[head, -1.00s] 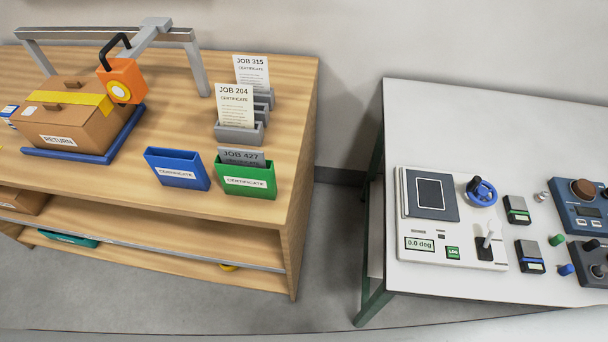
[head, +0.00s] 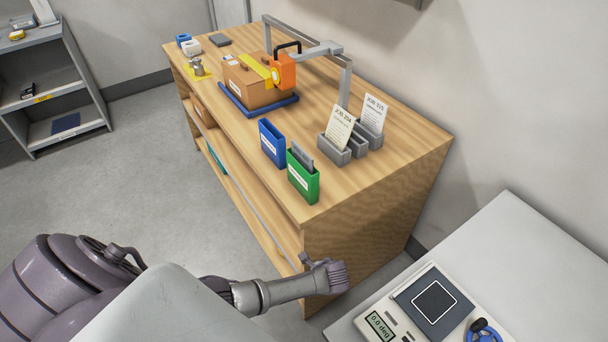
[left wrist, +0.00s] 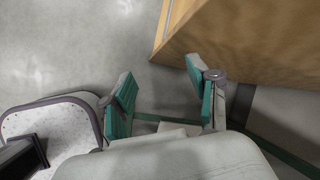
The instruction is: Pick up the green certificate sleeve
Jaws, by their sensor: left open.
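The green certificate sleeve (head: 303,177) stands upright at the front right corner of the wooden table, with a grey card sticking out of its top. A blue sleeve (head: 272,143) stands just left of it. My left gripper (head: 330,277) is below and right of the green sleeve, beside the table's end panel, apart from the sleeve. In the left wrist view the left gripper (left wrist: 160,95) is open and empty, with its two fingers spread near the table's edge. The sleeve is not in the left wrist view. My right gripper is not in view.
The wooden table (head: 400,145) also bears grey card holders (head: 347,150), a taped box (head: 250,90) on a blue tray and a metal frame. A white table (head: 520,250) with a device stands at right. Grey shelves (head: 50,90) stand far left. Open floor lies between.

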